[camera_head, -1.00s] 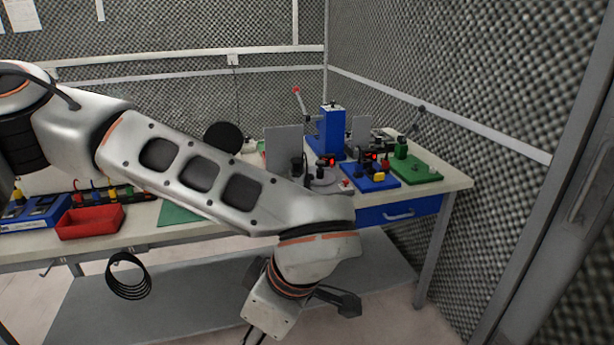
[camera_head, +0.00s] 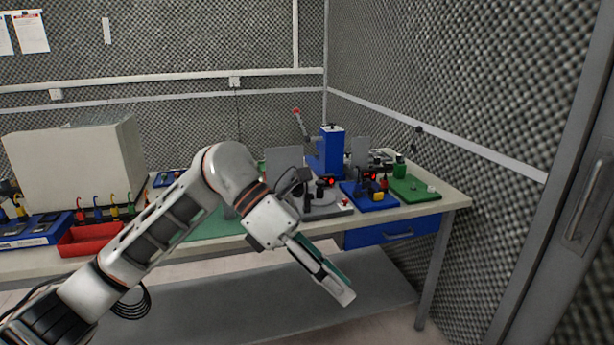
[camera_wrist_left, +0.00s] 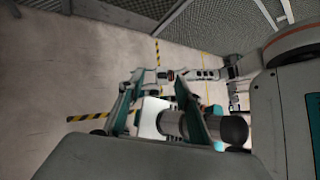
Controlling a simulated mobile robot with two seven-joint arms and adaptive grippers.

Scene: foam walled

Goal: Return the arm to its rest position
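My left arm comes in from the lower left in the head view and bends down at the wrist. My left gripper (camera_head: 325,273) points down and right in front of the workbench (camera_head: 275,243), over the lower shelf. In the left wrist view its two teal fingers (camera_wrist_left: 157,100) stand apart. A grey cylinder with a dark end shows behind the right finger; I see no sign of it being gripped. An arm link, apparently of my right arm, shows small beyond the fingers; its gripper cannot be made out.
On the bench stand a red bin (camera_head: 88,238), a large beige box (camera_head: 75,165), a blue press (camera_head: 331,150), a blue fixture (camera_head: 369,196) and a green plate (camera_head: 415,190). A blue drawer (camera_head: 392,231) hangs under the top. A foam wall (camera_head: 470,100) closes the right side.

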